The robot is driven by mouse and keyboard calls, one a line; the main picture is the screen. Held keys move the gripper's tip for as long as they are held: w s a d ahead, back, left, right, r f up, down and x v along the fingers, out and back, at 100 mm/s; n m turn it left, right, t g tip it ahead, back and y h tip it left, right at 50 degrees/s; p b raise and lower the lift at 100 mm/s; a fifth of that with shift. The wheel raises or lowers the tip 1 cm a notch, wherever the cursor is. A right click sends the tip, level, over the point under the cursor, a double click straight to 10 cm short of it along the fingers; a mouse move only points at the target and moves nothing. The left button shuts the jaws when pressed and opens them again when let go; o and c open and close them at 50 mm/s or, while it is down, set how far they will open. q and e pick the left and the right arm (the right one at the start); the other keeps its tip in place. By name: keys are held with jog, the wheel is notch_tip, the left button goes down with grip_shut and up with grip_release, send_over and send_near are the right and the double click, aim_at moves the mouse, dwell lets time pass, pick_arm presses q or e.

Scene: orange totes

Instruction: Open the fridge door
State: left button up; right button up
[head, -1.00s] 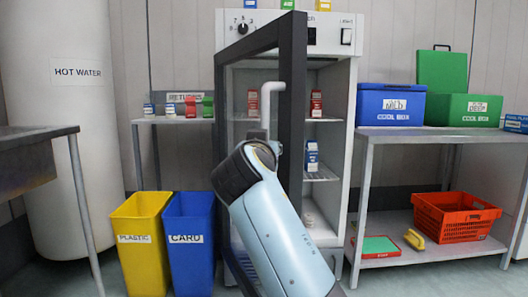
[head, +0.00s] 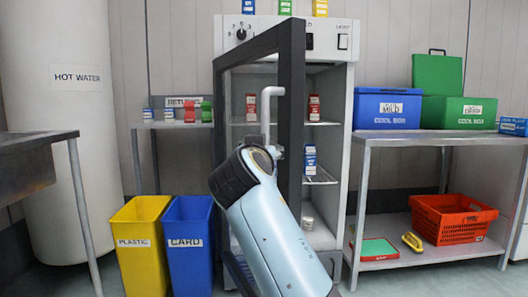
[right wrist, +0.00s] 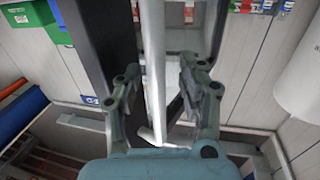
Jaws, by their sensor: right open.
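The fridge (head: 341,110) is a white cabinet with a dark-framed glass door (head: 291,110). The door stands partly open, its free edge swung out towards me, and shelves show to the right of it. A white bar handle (head: 266,108) is on the door. My right arm reaches up to it in the head view, where the wrist hides most of the gripper. In the right wrist view my right gripper (right wrist: 162,88) is open, with one finger on each side of the handle (right wrist: 154,65). Contact cannot be told. My left gripper is not in view.
A yellow bin (head: 141,244) and a blue bin (head: 189,245) stand left of the fridge. A metal table (head: 440,139) with cool boxes stands to its right, with a red crate (head: 452,218) below. A sink bench (head: 35,165) is at far left.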

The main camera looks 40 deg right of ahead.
aim_at(263, 102)
jog(key=shift+r, duration=0.1)
notch_tip(263, 102, up, 10)
jog(key=shift+f, duration=0.1)
dwell(0.3)
